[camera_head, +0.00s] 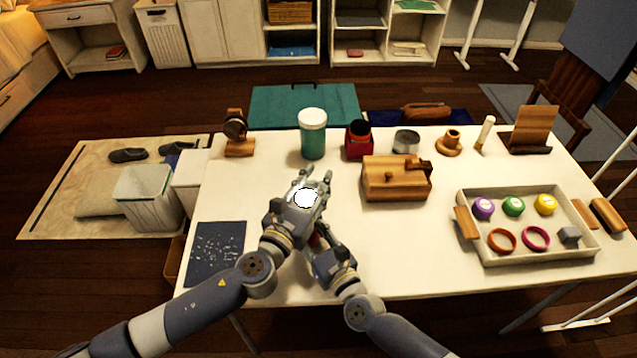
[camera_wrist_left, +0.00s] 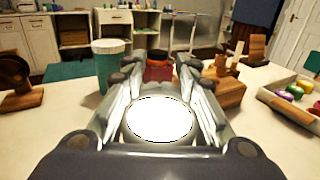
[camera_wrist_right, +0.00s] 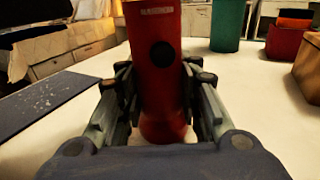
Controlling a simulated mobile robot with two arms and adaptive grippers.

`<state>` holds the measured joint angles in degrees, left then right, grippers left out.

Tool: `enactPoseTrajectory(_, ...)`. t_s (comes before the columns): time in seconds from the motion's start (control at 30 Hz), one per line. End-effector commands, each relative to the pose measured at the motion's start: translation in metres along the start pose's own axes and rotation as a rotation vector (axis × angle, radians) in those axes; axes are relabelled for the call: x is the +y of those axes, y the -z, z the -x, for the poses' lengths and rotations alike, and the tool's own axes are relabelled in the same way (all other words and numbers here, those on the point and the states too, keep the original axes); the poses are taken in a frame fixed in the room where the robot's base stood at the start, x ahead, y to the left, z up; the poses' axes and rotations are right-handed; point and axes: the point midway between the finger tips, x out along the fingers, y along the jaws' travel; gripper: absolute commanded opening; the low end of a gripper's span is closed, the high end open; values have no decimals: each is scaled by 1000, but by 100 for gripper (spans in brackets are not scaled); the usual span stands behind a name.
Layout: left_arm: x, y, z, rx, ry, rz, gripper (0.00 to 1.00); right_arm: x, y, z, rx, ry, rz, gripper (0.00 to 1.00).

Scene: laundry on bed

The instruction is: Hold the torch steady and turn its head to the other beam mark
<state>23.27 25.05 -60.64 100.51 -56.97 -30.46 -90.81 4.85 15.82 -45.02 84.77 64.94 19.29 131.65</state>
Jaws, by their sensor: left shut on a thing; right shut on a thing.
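The torch stands roughly upright over the near part of the white table. Its red body (camera_wrist_right: 160,75), with a dark round button, shows in the right wrist view; its glowing white lens (camera_head: 306,198) faces up in the head view. My left gripper (camera_head: 314,176) is shut around the torch head, and the lens also shows between its fingers in the left wrist view (camera_wrist_left: 160,120). My right gripper (camera_wrist_right: 162,80) is shut on the red body lower down, mostly hidden under the left one in the head view. I cannot make out the beam marks.
A teal jar (camera_head: 313,140), a red container (camera_head: 358,140) and a wooden box (camera_head: 396,180) stand beyond the grippers. A tray (camera_head: 480,254) with balls and rings lies at right. A dark speckled mat (camera_head: 215,252) lies at left. The table between mat and jar is clear.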

Motion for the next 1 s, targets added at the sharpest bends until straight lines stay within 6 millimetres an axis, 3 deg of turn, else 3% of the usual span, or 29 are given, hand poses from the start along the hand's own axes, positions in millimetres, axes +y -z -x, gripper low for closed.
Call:
enactPoseTrajectory(0.5, 19, 0, 4, 2, -464, 2, 2, -2, 3, 1, 5, 2, -1, 1)
enactPoseTrajectory(1.0, 27, 1, 9, 1, -670, -2, 1, -1, 3, 1, 5, 1, -1, 1)
